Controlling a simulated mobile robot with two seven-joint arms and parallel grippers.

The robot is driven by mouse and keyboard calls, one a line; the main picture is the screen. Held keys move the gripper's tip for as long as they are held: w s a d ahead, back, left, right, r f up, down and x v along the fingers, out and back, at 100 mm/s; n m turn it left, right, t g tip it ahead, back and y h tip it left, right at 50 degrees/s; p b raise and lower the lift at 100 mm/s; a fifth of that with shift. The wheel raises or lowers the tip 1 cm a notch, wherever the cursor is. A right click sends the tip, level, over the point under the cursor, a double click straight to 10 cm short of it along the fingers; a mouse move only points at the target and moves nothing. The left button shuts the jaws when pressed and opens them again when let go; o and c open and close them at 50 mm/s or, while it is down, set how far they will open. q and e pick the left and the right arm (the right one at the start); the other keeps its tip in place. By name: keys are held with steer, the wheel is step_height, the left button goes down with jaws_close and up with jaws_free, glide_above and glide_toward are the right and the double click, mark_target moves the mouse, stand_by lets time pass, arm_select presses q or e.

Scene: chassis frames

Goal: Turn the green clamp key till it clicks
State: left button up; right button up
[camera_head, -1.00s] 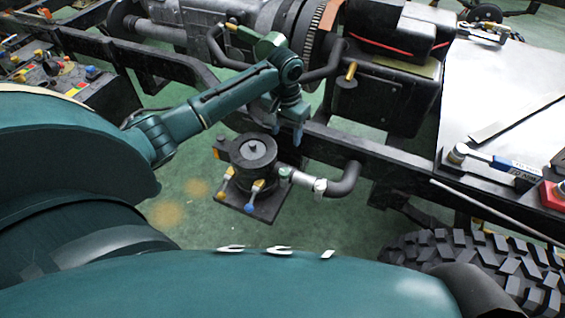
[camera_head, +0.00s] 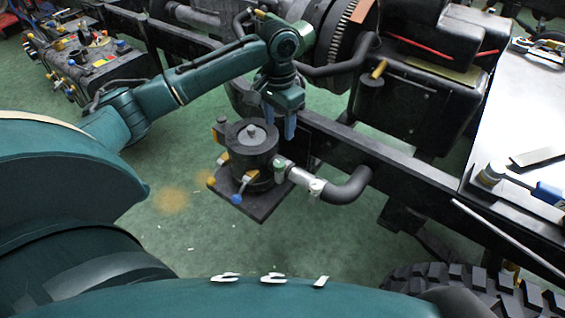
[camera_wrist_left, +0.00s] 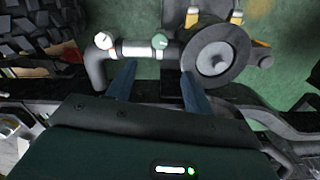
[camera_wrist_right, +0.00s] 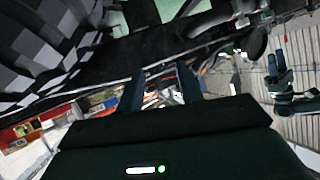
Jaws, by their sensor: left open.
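The green clamp key (camera_head: 279,163) is small and sits on the pale pipe joint (camera_head: 299,177) beside the round dark canister (camera_head: 252,146). The key also shows in the left wrist view (camera_wrist_left: 160,41), standing out from the joint next to the canister. My left gripper (camera_head: 279,128) hangs fingers-down just behind the joint, its two blue fingers apart and empty. In the left wrist view the key lies beyond the fingertips (camera_wrist_left: 158,70), roughly between them and not touched. My right gripper (camera_wrist_right: 160,72) shows only in its own wrist view, with its fingers apart and nothing clear between them.
A black hose (camera_head: 350,187) curves from the joint to the chassis rail (camera_head: 410,172). A large tyre (camera_head: 470,284) stands at lower right. A box with coloured knobs (camera_head: 95,60) is at upper left. Green floor (camera_head: 200,235) is open before the canister.

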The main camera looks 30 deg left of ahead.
mark_target(279, 163)
arm_select(q)
step_height(279, 163, down, 13)
steer(key=shift+s+r+b, duration=0.1)
steer(key=shift+s+b, duration=0.05)
steer(key=shift+b, duration=0.85)
steer(key=shift+c, duration=0.4)
steer(key=c, duration=0.9)
